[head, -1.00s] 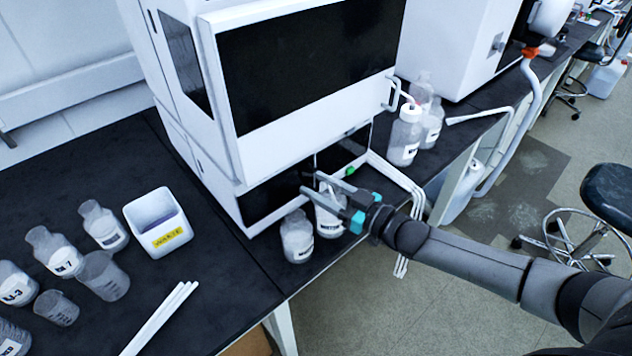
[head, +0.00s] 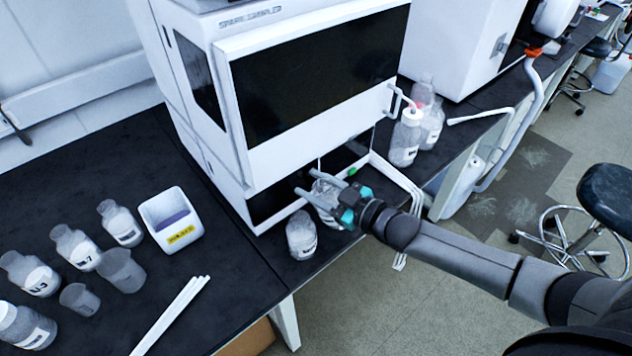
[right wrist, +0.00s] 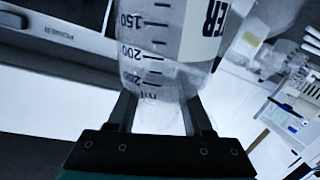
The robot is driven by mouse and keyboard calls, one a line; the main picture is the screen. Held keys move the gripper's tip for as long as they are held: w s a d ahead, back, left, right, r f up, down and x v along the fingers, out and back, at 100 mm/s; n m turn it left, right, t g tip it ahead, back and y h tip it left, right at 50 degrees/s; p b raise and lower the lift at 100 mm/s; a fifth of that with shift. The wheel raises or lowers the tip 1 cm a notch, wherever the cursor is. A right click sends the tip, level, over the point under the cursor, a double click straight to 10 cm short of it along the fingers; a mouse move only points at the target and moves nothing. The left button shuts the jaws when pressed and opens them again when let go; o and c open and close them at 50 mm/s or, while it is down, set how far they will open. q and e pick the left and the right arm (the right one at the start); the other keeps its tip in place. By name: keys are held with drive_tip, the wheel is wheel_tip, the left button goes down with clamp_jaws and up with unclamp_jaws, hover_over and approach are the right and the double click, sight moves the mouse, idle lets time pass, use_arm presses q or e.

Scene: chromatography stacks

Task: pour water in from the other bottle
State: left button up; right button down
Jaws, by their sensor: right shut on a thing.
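My right gripper (head: 318,183) is shut on a clear bottle (head: 327,208) in front of the white instrument. The right wrist view shows this bottle (right wrist: 165,50) between the fingers, with volume marks and a label of which "TER" can be read. The gripper hides part of it in the head view, and I cannot tell whether it touches the bench. My left gripper is not in view.
The instrument (head: 235,130) stands close behind the gripper. A wash bottle (head: 405,140) and other bottles stand to its right. On the left are several labelled bottles, a beaker (head: 121,270), a white waste bin (head: 160,212) and white sticks (head: 170,318). The black bench (head: 225,255) is clear between.

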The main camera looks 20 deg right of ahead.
drive_tip(key=shift+a+r+p, duration=0.2)
drive_tip(key=shift+r+p, duration=0.3)
drive_tip(key=shift+r, duration=0.05)
drive_tip(key=shift+f, duration=0.1)
drive_tip(key=shift+a+r+n+p, duration=0.2)
drive_tip(key=shift+n+p, duration=0.3)
drive_tip(key=shift+p, duration=0.35)
drive_tip(key=shift+s+a+r+h+p, duration=0.1)
drive_tip(key=shift+a+r+h+p, duration=0.25)
drive_tip(key=shift+p, duration=0.35)
drive_tip(key=shift+d+f, duration=0.1)
